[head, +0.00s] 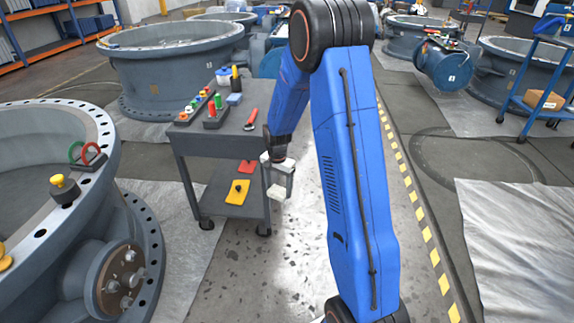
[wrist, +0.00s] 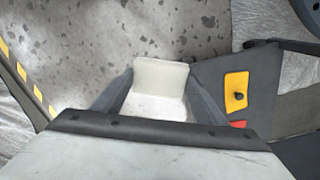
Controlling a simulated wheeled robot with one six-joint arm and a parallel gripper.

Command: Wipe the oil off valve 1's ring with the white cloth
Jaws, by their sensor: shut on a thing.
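My gripper (head: 280,182) hangs beside the right side of the grey cart, above the speckled floor. It is shut on a white cloth (head: 276,193). In the wrist view the cloth (wrist: 160,78) shows as a pale folded pad between the two grey fingers. A large grey valve ring (head: 90,205) fills the left edge, apart from the gripper. Another grey valve ring (head: 172,75) stands behind the cart and bears a small white label. I cannot tell for sure which ring is valve 1, and no oil can be made out.
The grey cart (head: 190,133) holds small colored bottles, a red-handled tool (head: 251,118) and a blue block; its lower shelf has a yellow plate (head: 237,192). A lock set (head: 86,155) and a yellow knob (head: 64,188) sit on the near ring. Open floor lies right of the cart.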

